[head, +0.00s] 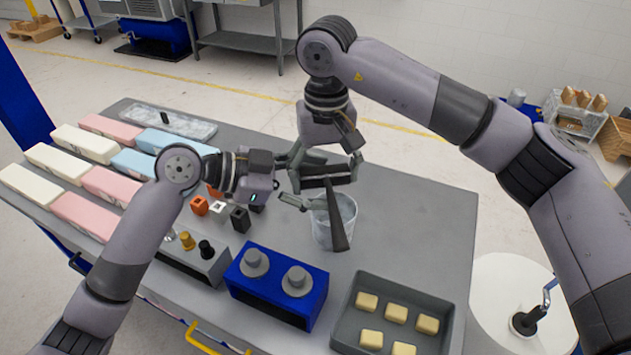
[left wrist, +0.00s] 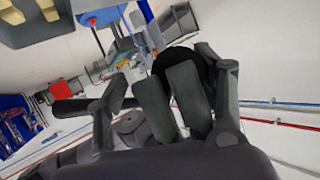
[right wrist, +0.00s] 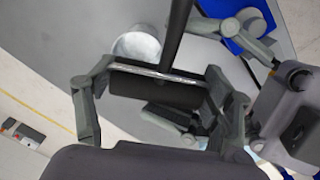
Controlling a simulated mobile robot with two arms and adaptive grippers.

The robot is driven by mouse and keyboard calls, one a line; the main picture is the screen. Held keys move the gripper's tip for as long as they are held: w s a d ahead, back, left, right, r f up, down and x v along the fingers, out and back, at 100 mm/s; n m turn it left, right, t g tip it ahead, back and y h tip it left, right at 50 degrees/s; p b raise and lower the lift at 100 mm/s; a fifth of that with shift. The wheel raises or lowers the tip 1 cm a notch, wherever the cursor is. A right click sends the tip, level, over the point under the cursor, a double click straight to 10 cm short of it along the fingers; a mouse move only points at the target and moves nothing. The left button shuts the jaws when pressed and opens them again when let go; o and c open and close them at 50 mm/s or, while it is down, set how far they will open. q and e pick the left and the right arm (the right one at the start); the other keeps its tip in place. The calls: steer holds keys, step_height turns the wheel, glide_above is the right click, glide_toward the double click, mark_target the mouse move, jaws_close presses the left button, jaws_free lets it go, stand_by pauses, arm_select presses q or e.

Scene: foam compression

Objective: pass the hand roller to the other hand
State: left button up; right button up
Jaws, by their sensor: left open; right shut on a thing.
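The hand roller has a dark roller head (head: 328,174) and a dark handle (head: 339,222) that hangs down in the head view. My right gripper (head: 322,168) is shut on the roller head; the right wrist view shows the head (right wrist: 155,88) between its fingers and the handle (right wrist: 176,35) reaching away. My left gripper (head: 292,180) is open beside the roller, on its left in the head view. In the left wrist view, dark parts lie between the open left fingers (left wrist: 170,92); I cannot tell clearly which belong to the roller.
A whitish bucket (head: 321,232) stands under and behind the handle. A blue box (head: 250,285) with two grey knobs and a grey tray (head: 428,344) of yellow blocks are near the front edge. Foam bars (head: 85,143) lie at the left. The table's right side is clear.

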arm_select(q)
steer(key=shift+s+d+f, duration=0.1)
steer(key=shift+s+d, duration=0.2)
steer(key=shift+s, duration=0.15)
steer(key=c, duration=1.1)
steer(key=o, duration=1.8)
steer(key=shift+w+a, duration=0.1)
steer(key=shift+w, duration=0.1)
